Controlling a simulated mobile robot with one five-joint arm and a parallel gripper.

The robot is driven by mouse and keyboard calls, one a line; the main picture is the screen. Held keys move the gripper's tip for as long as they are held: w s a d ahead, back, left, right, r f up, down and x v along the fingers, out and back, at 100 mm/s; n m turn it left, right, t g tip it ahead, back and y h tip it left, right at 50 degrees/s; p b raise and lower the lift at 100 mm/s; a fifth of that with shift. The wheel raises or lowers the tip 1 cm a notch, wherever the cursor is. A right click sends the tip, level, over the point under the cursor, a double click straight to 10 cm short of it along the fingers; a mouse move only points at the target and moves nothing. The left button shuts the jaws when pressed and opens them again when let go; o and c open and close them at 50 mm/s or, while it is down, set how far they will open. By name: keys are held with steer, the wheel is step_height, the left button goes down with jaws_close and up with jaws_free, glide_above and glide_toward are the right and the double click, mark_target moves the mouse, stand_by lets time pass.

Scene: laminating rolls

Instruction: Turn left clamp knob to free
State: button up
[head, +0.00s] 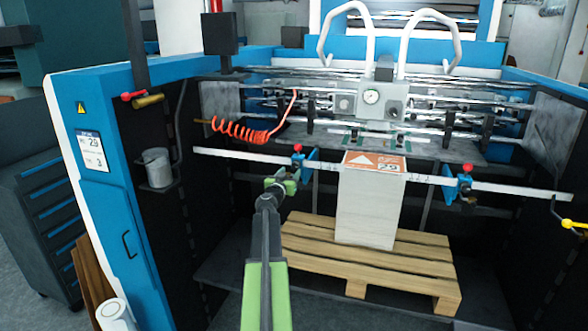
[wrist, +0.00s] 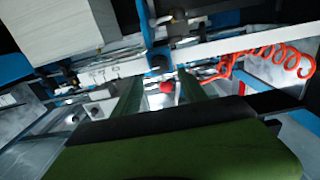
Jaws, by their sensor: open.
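The left clamp (head: 308,167) is a blue block on a white rail (head: 240,158), with a red knob (head: 298,148) on top. My gripper (head: 283,184) is in front of and a little below this clamp in the head view. In the wrist view, the red knob (wrist: 167,87) shows between the two dark green fingers of my gripper (wrist: 163,86). The fingers are apart and hold nothing. I cannot tell whether either finger touches the knob. A similar right clamp (head: 463,184) with a red knob (head: 467,169) sits farther along the rail.
A tall paper stack (head: 368,210) with an orange-and-white label stands on a wooden pallet (head: 310,252) right of my gripper. An orange coiled hose (head: 245,133) hangs behind the rail. A blue machine side panel (head: 110,190) stands at the left, with a grey cup (head: 157,168) beside it.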

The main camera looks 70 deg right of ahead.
mark_target(295, 166)
steer(key=d, duration=0.6)
steer(key=shift+w+d, duration=0.2)
steer(key=shift+d, duration=0.1)
